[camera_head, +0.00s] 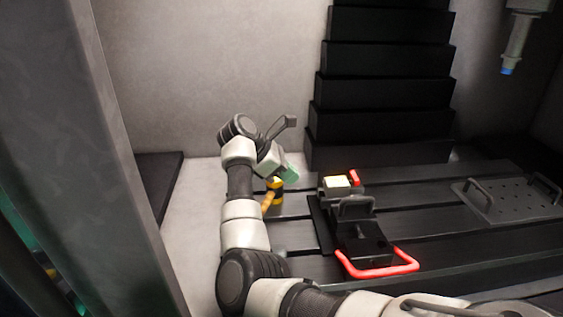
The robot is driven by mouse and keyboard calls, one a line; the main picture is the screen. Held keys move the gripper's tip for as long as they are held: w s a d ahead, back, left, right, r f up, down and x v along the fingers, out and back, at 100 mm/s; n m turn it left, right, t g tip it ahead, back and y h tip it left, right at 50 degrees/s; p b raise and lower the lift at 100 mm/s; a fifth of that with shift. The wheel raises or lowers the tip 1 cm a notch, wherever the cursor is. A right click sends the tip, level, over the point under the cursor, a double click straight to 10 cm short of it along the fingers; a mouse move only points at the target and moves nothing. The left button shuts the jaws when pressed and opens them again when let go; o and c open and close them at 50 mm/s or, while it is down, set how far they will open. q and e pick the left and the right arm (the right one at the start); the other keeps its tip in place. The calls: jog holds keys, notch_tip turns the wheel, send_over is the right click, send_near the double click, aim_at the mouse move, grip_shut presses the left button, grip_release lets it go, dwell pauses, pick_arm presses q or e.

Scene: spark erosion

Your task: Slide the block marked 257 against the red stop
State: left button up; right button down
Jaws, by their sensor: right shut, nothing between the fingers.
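A small block with a pale yellow-green top (336,181) sits on the dark fixture on the slotted table; I cannot read any number on it. A small red piece (354,177) stands at its right back corner, seemingly the red stop; I cannot tell whether they touch. My right arm reaches in from the bottom right and bends up on the left. My right gripper (289,173), with greenish tips, is shut and empty, left of the block and apart from it. My left gripper is not in view.
The dark fixture (362,243) has a grey handle and a red bar handle (378,270) in front. A yellow-and-black piece (274,190) stands just below my gripper. A perforated plate (505,198) with handles lies right. A blue-tipped nozzle (506,70) hangs top right.

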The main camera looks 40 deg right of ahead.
aim_at(330, 185)
jog(key=s+d+f+p, duration=0.1)
jog(key=d, duration=0.1)
jog(key=s+d+f+p, duration=0.2)
jog(key=d, duration=0.1)
jog(key=shift+d, duration=0.35)
jog(key=shift+s+d+f, duration=0.1)
jog(key=shift+s+d, duration=0.05)
jog(key=shift+d, duration=0.25)
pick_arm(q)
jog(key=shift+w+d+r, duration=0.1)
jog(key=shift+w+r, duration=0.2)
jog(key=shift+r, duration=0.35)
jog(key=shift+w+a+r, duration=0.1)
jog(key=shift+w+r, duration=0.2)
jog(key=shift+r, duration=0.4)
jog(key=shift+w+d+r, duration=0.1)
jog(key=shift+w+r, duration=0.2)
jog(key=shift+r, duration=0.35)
pick_arm(e)
jog(key=shift+f, duration=0.1)
